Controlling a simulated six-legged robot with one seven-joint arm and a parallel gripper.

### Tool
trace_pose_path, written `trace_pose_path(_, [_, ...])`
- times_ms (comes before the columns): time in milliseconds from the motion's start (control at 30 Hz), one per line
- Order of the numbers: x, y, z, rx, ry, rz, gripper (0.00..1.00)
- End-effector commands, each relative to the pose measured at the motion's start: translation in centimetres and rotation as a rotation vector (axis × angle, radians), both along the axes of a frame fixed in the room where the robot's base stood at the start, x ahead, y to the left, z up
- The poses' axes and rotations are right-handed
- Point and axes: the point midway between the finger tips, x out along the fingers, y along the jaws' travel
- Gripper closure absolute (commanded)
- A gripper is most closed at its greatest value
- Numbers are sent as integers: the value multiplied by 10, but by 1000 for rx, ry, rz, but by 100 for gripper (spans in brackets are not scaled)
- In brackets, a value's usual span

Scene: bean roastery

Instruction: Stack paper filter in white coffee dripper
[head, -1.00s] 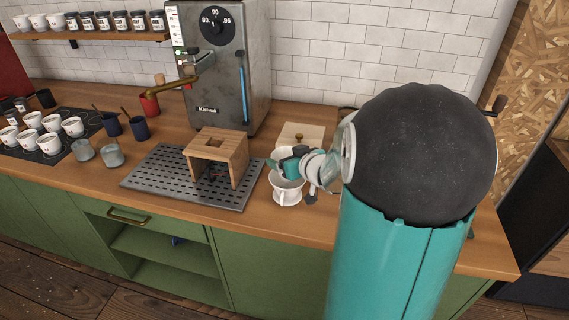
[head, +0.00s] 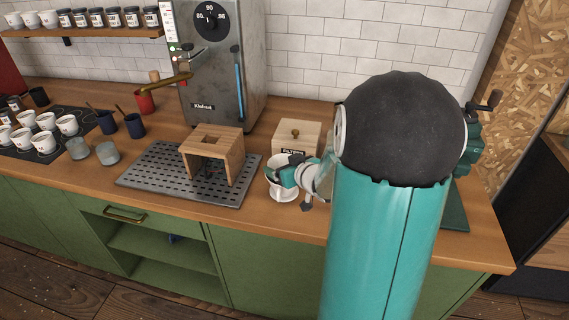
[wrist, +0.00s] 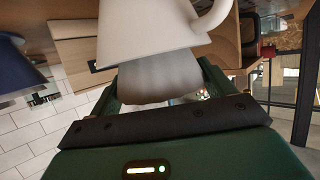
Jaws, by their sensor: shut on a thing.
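The white coffee dripper (head: 283,194) stands on the counter right of the drip grate, mostly covered by my gripper (head: 286,175). In the wrist view, which looks upside down, the dripper (wrist: 145,32) shows its handle and wide rim. My gripper (wrist: 163,84) is shut on the pale paper filter (wrist: 155,82), which sits between its two fingers at the dripper's rim. The rim hides the far part of the filter; I cannot tell how deep it sits inside. The filter is not clear in the head view.
A wooden filter box (head: 297,138) stands just behind the dripper. A wooden stand (head: 213,150) on the metal drip grate (head: 150,178) is to the left, with the espresso machine (head: 222,85) behind. Several cups and blue mugs (head: 134,125) stand farther left.

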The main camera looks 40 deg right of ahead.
Motion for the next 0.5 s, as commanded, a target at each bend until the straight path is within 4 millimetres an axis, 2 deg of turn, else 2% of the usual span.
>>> trace_pose_path(33, [0,0,0,0,0,0,12])
trace_pose_path(100, [0,0,0,0,0,0,0])
trace_pose_path(367, [0,0,2,-1,-1,0,0])
trace_pose_path(500, [0,-1,15,-5,-4,0,0])
